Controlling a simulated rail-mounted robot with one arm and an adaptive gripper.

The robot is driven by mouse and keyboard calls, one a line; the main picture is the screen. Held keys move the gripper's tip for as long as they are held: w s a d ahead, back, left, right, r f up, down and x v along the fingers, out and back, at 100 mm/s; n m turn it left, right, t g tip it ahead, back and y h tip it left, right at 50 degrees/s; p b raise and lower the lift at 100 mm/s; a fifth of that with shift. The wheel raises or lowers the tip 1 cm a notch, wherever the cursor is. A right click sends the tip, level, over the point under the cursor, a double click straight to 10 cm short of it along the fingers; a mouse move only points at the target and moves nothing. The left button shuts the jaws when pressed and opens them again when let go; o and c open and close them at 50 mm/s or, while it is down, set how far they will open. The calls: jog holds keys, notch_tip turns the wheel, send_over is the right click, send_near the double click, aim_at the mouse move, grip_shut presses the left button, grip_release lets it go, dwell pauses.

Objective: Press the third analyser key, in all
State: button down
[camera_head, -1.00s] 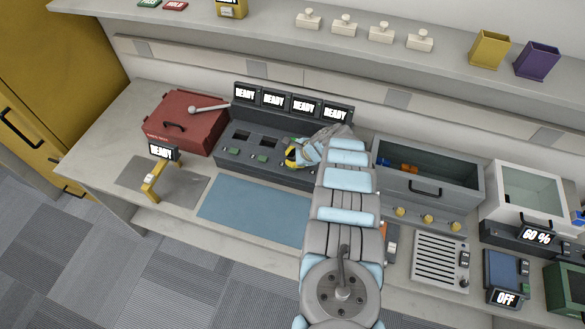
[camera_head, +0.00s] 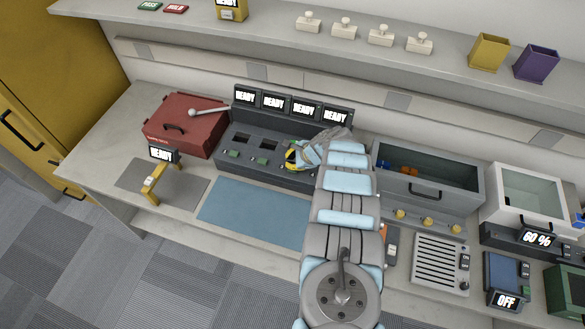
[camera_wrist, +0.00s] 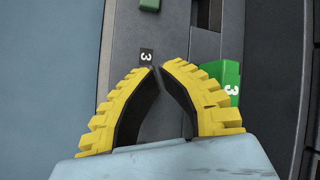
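The analyser (camera_head: 222,170) is a dark grey console at the back of the bench, with several screens reading READY along its top. Green keys show on its left part, one at the far left (camera_head: 233,153) and one beside it (camera_head: 263,160). My gripper (camera_head: 291,158) is over the console to the right of these and hides what lies under it. In the wrist view, the green key marked 3 (camera_wrist: 228,82) is just right of my yellow fingers (camera_wrist: 160,67), partly behind the right one. The fingertips are together and empty, near a small 3 label (camera_wrist: 146,57). Contact cannot be told.
A red case (camera_head: 185,128) stands left of the analyser. A blue mat (camera_head: 250,212) lies in front of it. A grey open bin (camera_head: 440,205) with yellow knobs stands to the right. A shelf (camera_head: 270,20) runs above.

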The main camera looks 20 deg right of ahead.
jog(key=shift+f, duration=0.2)
jog(key=shift+f+b, duration=0.25)
jog(key=shift+b, duration=0.2)
jog(key=shift+f+b, duration=0.45)
jog(key=shift+f, duration=0.05)
dwell(0.8)
jog(key=shift+r, duration=0.1)
jog(key=shift+r+p, duration=0.75)
jog(key=shift+r, duration=0.1)
jog(key=shift+r+p, duration=1.8)
jog(key=shift+r, duration=0.75)
